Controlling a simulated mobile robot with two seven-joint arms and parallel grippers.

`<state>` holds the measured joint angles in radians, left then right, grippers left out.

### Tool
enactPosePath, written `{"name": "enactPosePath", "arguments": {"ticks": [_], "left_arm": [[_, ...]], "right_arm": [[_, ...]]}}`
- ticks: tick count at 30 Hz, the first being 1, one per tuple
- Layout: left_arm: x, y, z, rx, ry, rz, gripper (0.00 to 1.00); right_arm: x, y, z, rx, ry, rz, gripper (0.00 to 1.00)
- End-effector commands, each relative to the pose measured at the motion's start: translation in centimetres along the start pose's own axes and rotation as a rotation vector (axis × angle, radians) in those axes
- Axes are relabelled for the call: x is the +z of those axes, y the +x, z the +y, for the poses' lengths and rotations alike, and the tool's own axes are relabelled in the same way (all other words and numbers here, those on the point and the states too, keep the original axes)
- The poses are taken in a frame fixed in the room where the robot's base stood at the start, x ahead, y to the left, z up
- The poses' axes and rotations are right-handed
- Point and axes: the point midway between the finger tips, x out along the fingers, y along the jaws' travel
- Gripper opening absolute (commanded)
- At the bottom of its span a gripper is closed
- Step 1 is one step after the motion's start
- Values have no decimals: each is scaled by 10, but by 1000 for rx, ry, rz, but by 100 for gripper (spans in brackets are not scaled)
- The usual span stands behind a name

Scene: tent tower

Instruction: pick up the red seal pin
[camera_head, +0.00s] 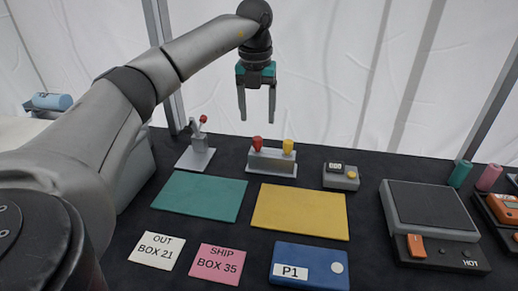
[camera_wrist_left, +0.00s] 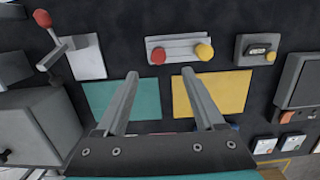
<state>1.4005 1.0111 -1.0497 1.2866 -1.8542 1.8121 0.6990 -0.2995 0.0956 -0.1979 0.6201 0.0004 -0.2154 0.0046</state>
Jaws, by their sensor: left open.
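The red seal pin (camera_head: 257,144) stands in a grey holder block (camera_head: 272,163) at the back middle of the table. A yellow pin (camera_head: 288,147) stands in the same block to its right. The red pin also shows in the left wrist view (camera_wrist_left: 158,57), seen from above, with the yellow pin (camera_wrist_left: 204,52) beside it. My left gripper (camera_head: 257,117) is open and empty, pointing down above the holder. In the left wrist view its fingers (camera_wrist_left: 160,72) are spread, with the red pin seen between and beyond their tips. My right gripper is not in view.
A lever device with a red knob (camera_head: 203,119) stands left of the holder. A small grey display box (camera_head: 341,176) stands right of it. A green mat (camera_head: 200,196) and a yellow mat (camera_head: 300,211) lie in front. A hot plate device (camera_head: 430,210) is at right.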

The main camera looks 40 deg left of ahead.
Motion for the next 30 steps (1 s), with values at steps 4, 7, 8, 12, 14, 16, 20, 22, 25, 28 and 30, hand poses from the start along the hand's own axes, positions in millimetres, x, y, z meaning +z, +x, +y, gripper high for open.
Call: {"name": "enactPosePath", "arguments": {"ticks": [4, 7, 8, 12, 14, 16, 20, 22, 25, 28, 30], "left_arm": [[0, 30, 0, 1, 0, 2, 70], [0, 39, 0, 0, 0, 1, 70], [0, 41, 0, 0, 0, 1, 70], [0, 46, 0, 0, 0, 0, 70], [0, 51, 1, 1, 0, 1, 70], [0, 60, 2, 2, 0, 2, 70], [0, 82, 4, 1, 0, 2, 70], [0, 90, 4, 1, 0, 2, 70], [0, 96, 4, 0, 0, 0, 70], [1, 95, 4, -1, 0, -1, 70], [1, 95, 4, -1, 1, -1, 70]], "right_arm": [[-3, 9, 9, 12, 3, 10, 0], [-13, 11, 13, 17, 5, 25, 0], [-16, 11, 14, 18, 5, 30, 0], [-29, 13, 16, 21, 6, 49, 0], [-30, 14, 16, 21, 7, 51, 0], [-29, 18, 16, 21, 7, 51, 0], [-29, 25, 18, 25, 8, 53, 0], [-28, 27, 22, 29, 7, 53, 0], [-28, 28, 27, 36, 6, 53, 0], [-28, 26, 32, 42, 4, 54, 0], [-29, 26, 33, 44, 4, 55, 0]]}}
